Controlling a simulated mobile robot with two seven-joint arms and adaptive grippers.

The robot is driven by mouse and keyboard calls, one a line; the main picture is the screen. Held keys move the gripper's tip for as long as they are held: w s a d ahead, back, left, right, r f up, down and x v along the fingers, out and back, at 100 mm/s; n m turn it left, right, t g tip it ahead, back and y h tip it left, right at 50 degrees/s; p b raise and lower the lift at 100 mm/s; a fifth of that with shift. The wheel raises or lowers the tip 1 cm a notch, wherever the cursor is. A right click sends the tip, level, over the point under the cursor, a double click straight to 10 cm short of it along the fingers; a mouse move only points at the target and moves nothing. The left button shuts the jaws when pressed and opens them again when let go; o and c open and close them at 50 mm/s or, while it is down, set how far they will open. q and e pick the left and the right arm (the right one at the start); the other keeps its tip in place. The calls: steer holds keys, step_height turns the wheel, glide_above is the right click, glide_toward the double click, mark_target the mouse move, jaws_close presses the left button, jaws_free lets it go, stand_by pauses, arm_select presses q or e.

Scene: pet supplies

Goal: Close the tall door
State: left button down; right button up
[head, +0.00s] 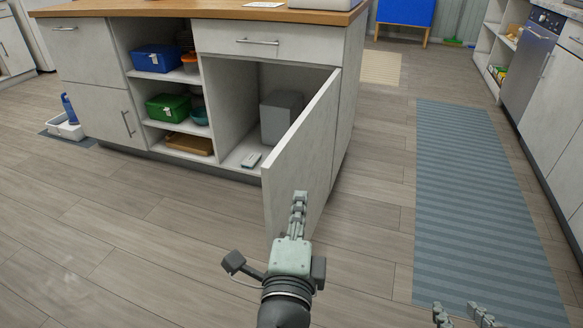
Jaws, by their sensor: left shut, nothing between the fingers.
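The tall door (298,160) is a pale grey-white panel on the kitchen island. It stands wide open, swung out towards me from the right side of its compartment. Inside the open compartment (229,110) are a grey box (281,117) and a small light item (251,160) on its floor. My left gripper (300,197) is shut and empty, its fingertips in front of the door's lower near part in the head view. I cannot tell whether they touch it. My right gripper (462,311) is at the bottom right edge, its fingers apart and empty, over the striped mat.
The island has a wooden top (200,9), a drawer (250,41) above the open compartment, and open shelves with a blue bin (157,58) and green bin (168,107). A blue striped mat (470,180) lies to the right. The wooden floor around the door is clear.

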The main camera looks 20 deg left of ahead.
mark_target(284, 166)
arm_select(q)
steer(key=shift+w+a+p, duration=0.25)
steer(key=shift+w+a, duration=0.7)
steer(key=shift+w, duration=0.65)
steer(key=shift+w+a+p, duration=0.3)
steer(key=shift+w+a, duration=0.7)
steer(key=shift+w, duration=0.65)
steer(key=shift+w+a+p, duration=0.25)
steer(key=shift+w+a, duration=0.7)
steer(key=shift+w, duration=0.65)
arm_select(e)
steer(key=s+d+f+g+h, duration=0.2)
steer(key=s+d+f+g, duration=0.2)
steer(key=s+d, duration=0.2)
steer(key=shift+f+m, duration=0.4)
arm_select(q)
steer(key=shift+a, duration=0.15)
arm_select(e)
steer(key=shift+s+g, duration=0.15)
steer(key=shift+g, duration=0.15)
